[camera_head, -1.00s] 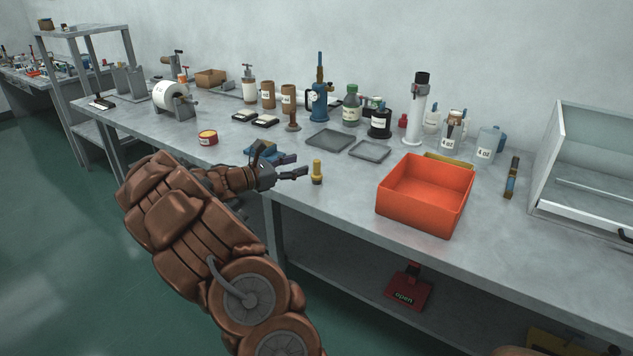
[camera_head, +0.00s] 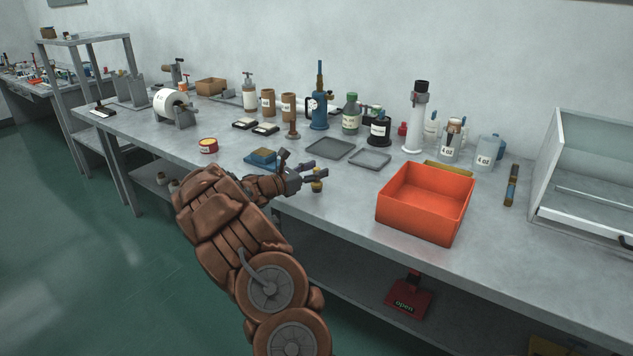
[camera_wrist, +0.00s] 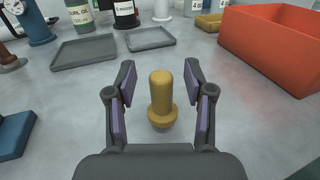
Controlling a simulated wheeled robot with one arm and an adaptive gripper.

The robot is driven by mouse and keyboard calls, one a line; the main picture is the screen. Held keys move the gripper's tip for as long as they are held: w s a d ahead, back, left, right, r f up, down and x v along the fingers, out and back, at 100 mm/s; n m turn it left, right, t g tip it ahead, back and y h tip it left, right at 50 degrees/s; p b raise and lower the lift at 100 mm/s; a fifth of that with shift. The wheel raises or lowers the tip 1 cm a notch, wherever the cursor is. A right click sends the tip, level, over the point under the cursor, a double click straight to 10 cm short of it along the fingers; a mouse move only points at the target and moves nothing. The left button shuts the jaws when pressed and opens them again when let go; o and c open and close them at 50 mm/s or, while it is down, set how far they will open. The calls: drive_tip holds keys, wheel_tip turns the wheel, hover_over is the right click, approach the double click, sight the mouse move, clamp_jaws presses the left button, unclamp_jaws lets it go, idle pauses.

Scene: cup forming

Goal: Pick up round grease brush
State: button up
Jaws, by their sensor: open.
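The round grease brush is a yellow, knobbed upright piece (camera_wrist: 161,97) with a wider collar near its base. It stands on the bench between the open fingers of my gripper (camera_wrist: 160,95) in the wrist view, with a gap on each side. In the head view my gripper (camera_head: 315,177) reaches over the front edge of the bench at the brush (camera_head: 317,186), and its fingers cover part of the brush. The brush's lowest part is hard to see.
An orange bin (camera_head: 425,203) stands to the right on the bench (camera_head: 345,205). Grey trays (camera_head: 330,149) lie behind, with bottles farther back. A blue block (camera_head: 262,157) lies left of my gripper. Bare bench lies between brush and bin.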

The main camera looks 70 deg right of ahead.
drive_tip(key=shift+s+d, duration=0.2)
drive_tip(key=shift+d, duration=0.1)
clamp_jaws()
